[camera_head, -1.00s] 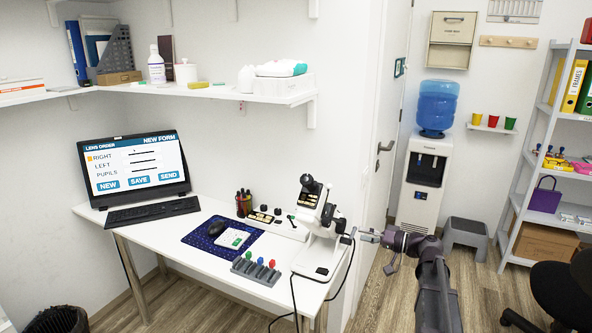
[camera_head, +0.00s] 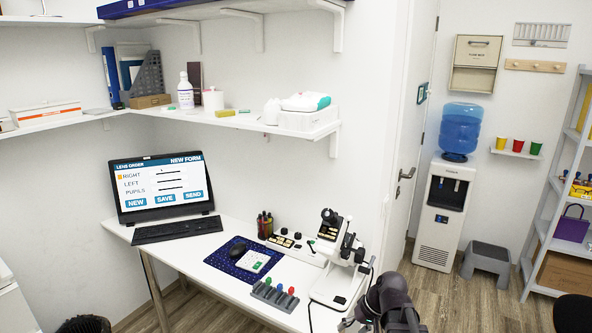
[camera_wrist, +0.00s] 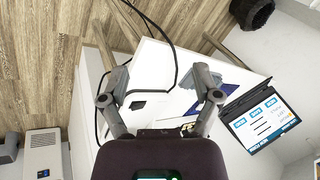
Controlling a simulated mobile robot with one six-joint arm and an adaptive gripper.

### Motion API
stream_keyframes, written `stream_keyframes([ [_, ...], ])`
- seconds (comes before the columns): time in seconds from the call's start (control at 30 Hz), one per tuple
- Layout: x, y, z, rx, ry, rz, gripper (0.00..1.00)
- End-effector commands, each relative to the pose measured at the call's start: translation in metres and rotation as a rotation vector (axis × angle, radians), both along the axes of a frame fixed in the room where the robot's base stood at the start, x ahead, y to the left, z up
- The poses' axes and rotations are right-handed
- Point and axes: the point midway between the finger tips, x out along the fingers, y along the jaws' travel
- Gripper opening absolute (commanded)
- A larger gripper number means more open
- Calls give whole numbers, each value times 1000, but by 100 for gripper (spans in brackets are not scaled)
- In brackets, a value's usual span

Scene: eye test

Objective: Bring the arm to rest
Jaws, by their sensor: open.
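My arm (camera_head: 392,300) shows at the bottom of the head view, right of the white desk (camera_head: 185,262). My gripper (camera_wrist: 162,77) is open in the wrist view, its two fingers spread wide with nothing held between them. Beyond the fingers lie the desk edge, a black cable and part of a white device. In the head view my gripper is largely hidden at the lower edge, close to the desk's right end. I cannot tell whether it touches anything there.
A white optical instrument (camera_head: 338,270) stands on the desk's right end, close to my arm. A computer (camera_head: 162,188) stands at the left. A water cooler (camera_head: 445,212) and grey step stool (camera_head: 487,262) stand behind on the right. Some wooden floor (camera_head: 455,295) is clear.

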Motion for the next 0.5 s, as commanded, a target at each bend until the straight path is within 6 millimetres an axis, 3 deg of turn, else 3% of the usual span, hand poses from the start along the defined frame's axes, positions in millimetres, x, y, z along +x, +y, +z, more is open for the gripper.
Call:
stream_keyframes([
  [0.03, -12, 2, 4, -54, 18, 2, 81],
  [0.2, -38, -5, 6, -245, 70, -19, 81],
  [0.5, -59, -17, 12, -431, 99, -47, 81],
])
